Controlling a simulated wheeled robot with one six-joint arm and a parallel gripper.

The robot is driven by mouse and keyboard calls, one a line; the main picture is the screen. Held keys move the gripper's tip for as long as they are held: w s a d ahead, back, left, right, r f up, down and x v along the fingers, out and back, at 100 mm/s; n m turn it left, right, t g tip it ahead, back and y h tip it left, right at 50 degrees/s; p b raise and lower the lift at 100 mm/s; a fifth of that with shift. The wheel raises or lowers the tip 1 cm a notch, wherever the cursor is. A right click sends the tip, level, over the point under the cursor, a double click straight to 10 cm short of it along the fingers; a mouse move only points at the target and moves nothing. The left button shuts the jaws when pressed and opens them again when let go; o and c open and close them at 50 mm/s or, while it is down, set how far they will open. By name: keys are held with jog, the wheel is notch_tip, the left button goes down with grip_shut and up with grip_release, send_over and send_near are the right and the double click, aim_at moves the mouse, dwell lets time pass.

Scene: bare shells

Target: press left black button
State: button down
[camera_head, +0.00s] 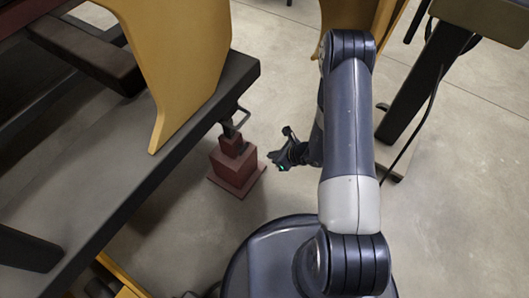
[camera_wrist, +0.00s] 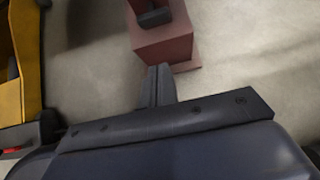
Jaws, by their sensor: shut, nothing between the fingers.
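My gripper (camera_head: 272,158) hangs low over the floor at the end of my arm, beside a dark red stepped block (camera_head: 239,168). Its fingers are shut together and empty; they show in the wrist view (camera_wrist: 158,76), pointing towards the block (camera_wrist: 165,44). The fingertips look apart from the block, though the exact gap is hard to tell. A small dark piece (camera_wrist: 154,17) shows on the block's upper part in the wrist view. I cannot tell whether it is a button. No pair of black buttons can be made out clearly in either view.
A dark-edged table (camera_head: 165,150) with a yellow panel (camera_head: 180,60) stands at the left, its corner close to the block. A dark post on a pale base (camera_head: 393,160) stands at the right, with a hanging cable. Bare concrete floor (camera_head: 270,60) lies between them.

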aim_at(241, 147)
jog(key=shift+w+a+f+b, duration=0.5)
jog(key=shift+w+a+f, duration=0.55)
jog(key=shift+a, duration=0.3)
jog(key=shift+w+a+f+b, duration=0.45)
jog(key=shift+w+a+f, duration=0.55)
jog(key=shift+a, duration=0.3)
jog(key=shift+w+a+f+b, duration=0.5)
jog(key=shift+w+a+f, duration=0.55)
jog(key=shift+a, duration=0.3)
